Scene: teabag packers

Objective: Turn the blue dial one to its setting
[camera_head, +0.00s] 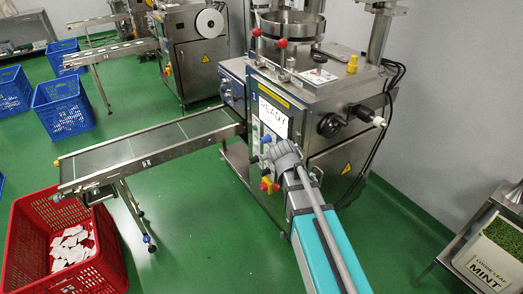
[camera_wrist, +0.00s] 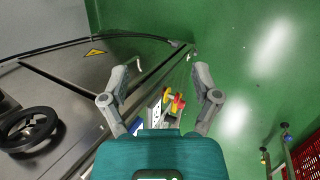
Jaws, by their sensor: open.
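The packing machine (camera_head: 330,100) marked 1 has a front panel with a lit display (camera_head: 273,117). A small blue dial (camera_head: 266,139) shows on the panel below the display, partly crowded by my gripper (camera_head: 277,158). Its setting is too small to read. In the wrist view a small blue part (camera_wrist: 137,124) shows low between the fingers; I cannot tell if it is the same dial. My gripper (camera_wrist: 166,72) is open and empty, in front of the panel, with its fingers spread. Whether it touches the panel is unclear.
A red-and-yellow switch (camera_head: 269,186) sits low on the panel, also between the fingers in the wrist view (camera_wrist: 175,103). A conveyor (camera_head: 150,148) runs left toward a red crate (camera_head: 22,235). A black handwheel (camera_wrist: 28,128) is on the machine's side. Green floor is clear at front.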

